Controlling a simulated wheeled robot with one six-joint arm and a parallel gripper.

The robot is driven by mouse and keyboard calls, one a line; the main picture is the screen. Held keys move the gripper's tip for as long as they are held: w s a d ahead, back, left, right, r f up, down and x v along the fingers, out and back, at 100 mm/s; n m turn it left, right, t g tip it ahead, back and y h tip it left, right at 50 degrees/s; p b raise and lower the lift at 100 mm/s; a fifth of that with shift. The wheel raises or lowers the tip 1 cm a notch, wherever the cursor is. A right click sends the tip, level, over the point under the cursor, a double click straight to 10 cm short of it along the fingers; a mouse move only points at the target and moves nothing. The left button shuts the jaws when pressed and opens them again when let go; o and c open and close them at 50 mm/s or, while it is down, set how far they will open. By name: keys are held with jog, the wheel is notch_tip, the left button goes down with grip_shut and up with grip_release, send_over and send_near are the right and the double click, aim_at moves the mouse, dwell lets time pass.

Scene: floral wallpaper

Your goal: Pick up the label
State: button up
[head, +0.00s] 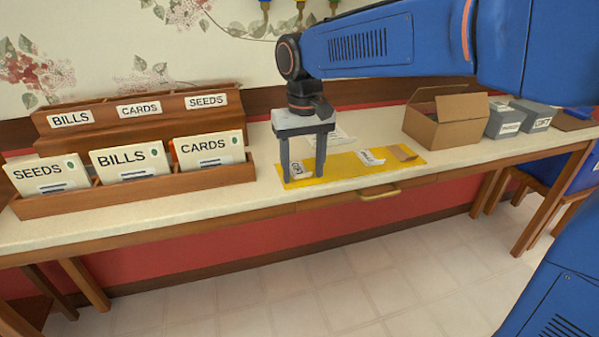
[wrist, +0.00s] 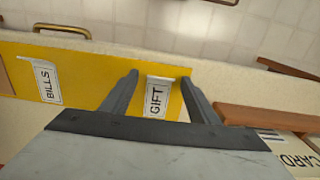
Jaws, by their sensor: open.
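My gripper (head: 303,178) is open and points down over the left end of a yellow mat (head: 337,168) on the table. A white label (head: 298,168) lies there between the fingers, partly hidden by them in the head view. In the wrist view the label (wrist: 157,97) reads GIFT and lies between the two fingers of my gripper (wrist: 159,78), with a gap on each side. A second white label (head: 371,157) lies farther right on the mat. The wrist view shows this label (wrist: 47,83) reading BILLS.
A brown wooden rack (head: 150,190) with SEEDS, BILLS and CARDS envelopes stands left of my gripper. A brown piece (head: 403,152) lies at the mat's right end. An open cardboard box (head: 432,128) and grey boxes (head: 505,123) stand farther right.

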jog(key=c, duration=1.1)
